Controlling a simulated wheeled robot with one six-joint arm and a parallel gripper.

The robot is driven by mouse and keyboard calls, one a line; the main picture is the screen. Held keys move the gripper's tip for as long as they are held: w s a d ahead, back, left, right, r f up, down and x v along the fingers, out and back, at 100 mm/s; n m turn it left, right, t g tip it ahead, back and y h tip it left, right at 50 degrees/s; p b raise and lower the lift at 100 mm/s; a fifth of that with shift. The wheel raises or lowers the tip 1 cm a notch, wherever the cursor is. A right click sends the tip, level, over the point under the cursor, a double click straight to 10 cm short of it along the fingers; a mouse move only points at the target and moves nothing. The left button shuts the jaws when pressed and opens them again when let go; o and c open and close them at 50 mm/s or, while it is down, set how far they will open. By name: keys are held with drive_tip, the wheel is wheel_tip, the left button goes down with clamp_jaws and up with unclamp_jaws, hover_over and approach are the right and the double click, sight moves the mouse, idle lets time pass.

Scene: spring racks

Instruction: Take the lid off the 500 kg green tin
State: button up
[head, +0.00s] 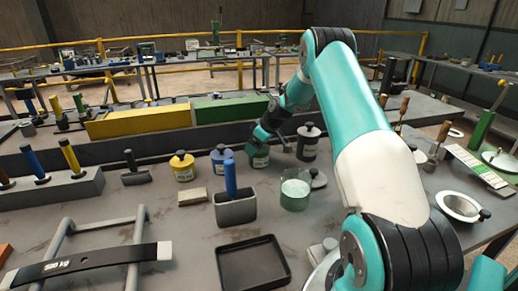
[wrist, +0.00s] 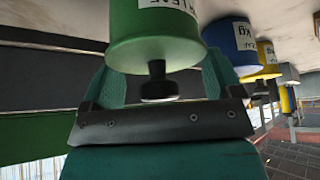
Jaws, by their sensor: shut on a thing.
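The green tin (head: 259,160) stands on the bench in the head view, between a blue tin and a black tin, its label partly hidden by my gripper. My gripper (head: 258,140) points down over its top. In the wrist view, which is upside down, the green tin (wrist: 150,25) fills the upper middle. The black knob (wrist: 158,82) of its green lid (wrist: 140,62) lies between my two fingers (wrist: 160,88). The fingers are shut on the sides of the lid. I see no gap between lid and tin. The weight on the label is not readable.
The blue tin (head: 221,158) and yellow tin (head: 183,168) stand to the left, the black tin (head: 308,146) close to the right. A black tray (head: 252,264) lies nearer.

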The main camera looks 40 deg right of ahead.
drive_tip(key=shift+r, duration=0.1)
wheel_tip(320, 180, up, 20)
drive_tip(key=b, duration=0.1)
drive_tip(key=shift+b, duration=0.35)
